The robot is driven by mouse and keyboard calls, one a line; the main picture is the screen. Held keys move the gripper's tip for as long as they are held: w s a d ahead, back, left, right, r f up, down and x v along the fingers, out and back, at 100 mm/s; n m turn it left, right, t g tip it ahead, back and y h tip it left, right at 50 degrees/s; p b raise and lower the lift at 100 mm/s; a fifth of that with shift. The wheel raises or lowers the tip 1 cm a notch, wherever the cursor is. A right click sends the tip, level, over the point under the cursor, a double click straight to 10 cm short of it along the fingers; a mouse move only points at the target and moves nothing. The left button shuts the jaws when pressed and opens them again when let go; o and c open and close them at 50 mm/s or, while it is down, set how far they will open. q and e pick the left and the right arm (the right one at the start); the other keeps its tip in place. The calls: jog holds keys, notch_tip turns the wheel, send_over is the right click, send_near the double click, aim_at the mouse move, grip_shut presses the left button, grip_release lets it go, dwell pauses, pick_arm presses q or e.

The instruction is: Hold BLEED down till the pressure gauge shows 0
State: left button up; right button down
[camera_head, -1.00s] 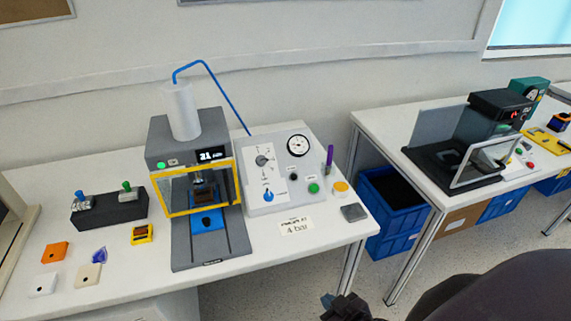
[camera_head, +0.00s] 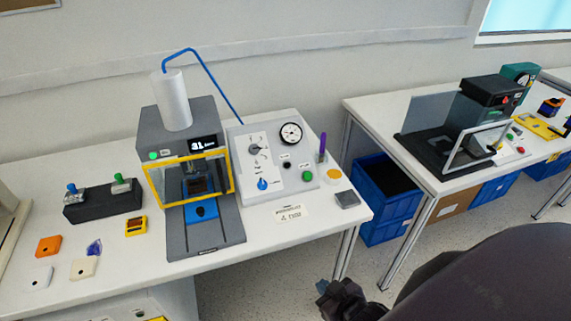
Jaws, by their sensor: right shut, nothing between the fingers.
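The grey sloped control panel (camera_head: 272,194) stands on the table beside the press. Its round white pressure gauge (camera_head: 291,133) is at the upper right; the needle is too small to read. Below the gauge are a small black button (camera_head: 286,165) and a green button (camera_head: 307,176). The labels are too small to read, so I cannot tell which is BLEED. A grey rotary knob (camera_head: 254,149) and a blue knob (camera_head: 262,184) are on the white plate. My right gripper (camera_head: 328,296) is shut and empty, low in front of the table, well away from the panel. My left gripper is not in view.
A grey press (camera_head: 183,135) with a yellow-framed guard stands left of the panel. A card (camera_head: 289,213), a grey block (camera_head: 347,199) and a purple pen (camera_head: 322,147) are near the panel. Blue bins (camera_head: 385,205) stand under the second table. Loose parts lie at the left.

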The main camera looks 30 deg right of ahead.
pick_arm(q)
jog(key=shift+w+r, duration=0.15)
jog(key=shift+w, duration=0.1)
pick_arm(e)
jog(key=shift+d, duration=0.1)
dwell(2.0)
